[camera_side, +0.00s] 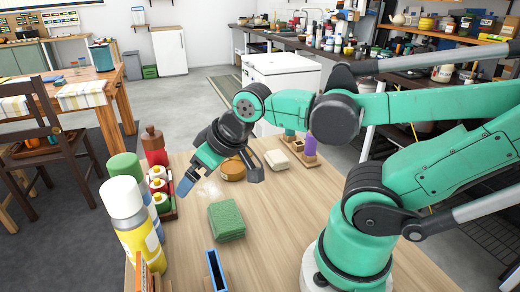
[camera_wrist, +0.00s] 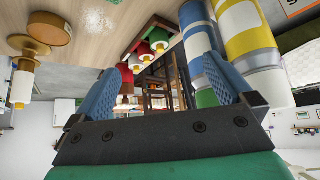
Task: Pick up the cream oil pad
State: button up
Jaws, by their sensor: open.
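A cream pad (camera_side: 277,160), a small pale block, lies flat on the wooden table, at the far side behind my gripper in the side view. I cannot make it out in the wrist view. My gripper (camera_side: 220,178) is over the table, to the left of the cream pad and apart from it. In the wrist view its two blue fingers (camera_wrist: 158,88) are spread wide with nothing between them. A green pad (camera_side: 227,220) lies nearer the front, below and in front of my gripper.
A round brown tin (camera_side: 233,171) sits between my gripper and the cream pad. A wooden holder with a purple piece (camera_side: 309,146) stands to its right. Bottles, including a yellow-and-white can (camera_side: 130,215), crowd the left edge.

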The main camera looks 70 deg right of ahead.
dwell(0.6)
jog(key=m+g, duration=0.7)
jog(key=m, duration=1.9)
send_over(274, 156)
jog(key=f, duration=0.7)
jog(key=shift+w+a+f, duration=0.15)
jog(key=shift+a+f, duration=0.15)
jog(key=shift+f, duration=0.05)
jog(key=shift+d+f+m, duration=0.2)
jog(key=shift+f+m, duration=0.05)
jog(key=shift+m, duration=0.25)
jog(key=shift+s+f, duration=0.2)
jog(key=shift+f, duration=2.5)
